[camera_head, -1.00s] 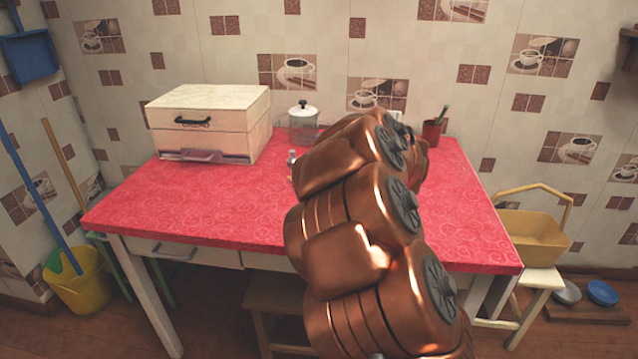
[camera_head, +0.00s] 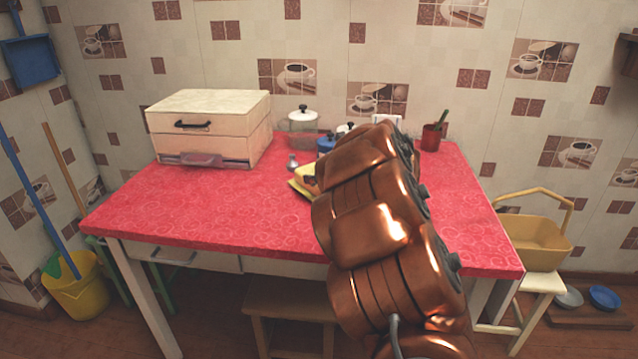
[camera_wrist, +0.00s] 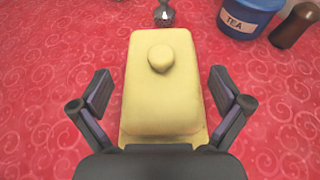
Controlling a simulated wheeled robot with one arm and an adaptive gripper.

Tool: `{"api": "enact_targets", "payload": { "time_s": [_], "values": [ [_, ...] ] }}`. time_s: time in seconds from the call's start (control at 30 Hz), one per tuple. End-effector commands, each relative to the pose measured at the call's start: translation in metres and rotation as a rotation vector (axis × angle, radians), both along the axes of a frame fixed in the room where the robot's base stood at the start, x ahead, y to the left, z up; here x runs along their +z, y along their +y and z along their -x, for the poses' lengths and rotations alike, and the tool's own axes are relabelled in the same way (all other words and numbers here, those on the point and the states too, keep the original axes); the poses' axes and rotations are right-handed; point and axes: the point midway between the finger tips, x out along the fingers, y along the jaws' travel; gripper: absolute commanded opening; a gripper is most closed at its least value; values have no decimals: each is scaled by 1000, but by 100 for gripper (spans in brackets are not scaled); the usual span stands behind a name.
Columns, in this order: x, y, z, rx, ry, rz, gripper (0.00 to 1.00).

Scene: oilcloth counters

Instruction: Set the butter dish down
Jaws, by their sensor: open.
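The yellow butter dish (camera_wrist: 162,90), with a round knob on its lid, rests on the red oilcloth table in the wrist view. My gripper (camera_wrist: 162,95) is open, with one finger on each side of the dish and a visible gap at both sides. In the head view only a corner of the butter dish (camera_head: 301,183) shows to the left of my arm. My arm hides the rest of it and the gripper there.
A blue TEA canister (camera_wrist: 250,15) and a dark brown object (camera_wrist: 297,26) stand beyond the dish at right. A small shaker (camera_wrist: 164,14) stands just past it. A bread box (camera_head: 210,128), a glass jar (camera_head: 303,130) and a red pot (camera_head: 431,137) stand farther back. The table's left front is clear.

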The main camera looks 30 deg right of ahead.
Motion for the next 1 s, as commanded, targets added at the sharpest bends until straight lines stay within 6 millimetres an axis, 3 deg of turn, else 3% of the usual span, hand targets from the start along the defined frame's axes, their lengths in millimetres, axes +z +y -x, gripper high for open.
{"api": "enact_targets", "payload": {
  "time_s": [0.3, 0.57, 1.0],
  "values": [
    [-13, 1, -28, 0, 1, -2, 100],
    [-13, 1, -30, 0, 1, -1, 99],
    [-13, 1, -29, -1, 2, -2, 53]
  ]
}}
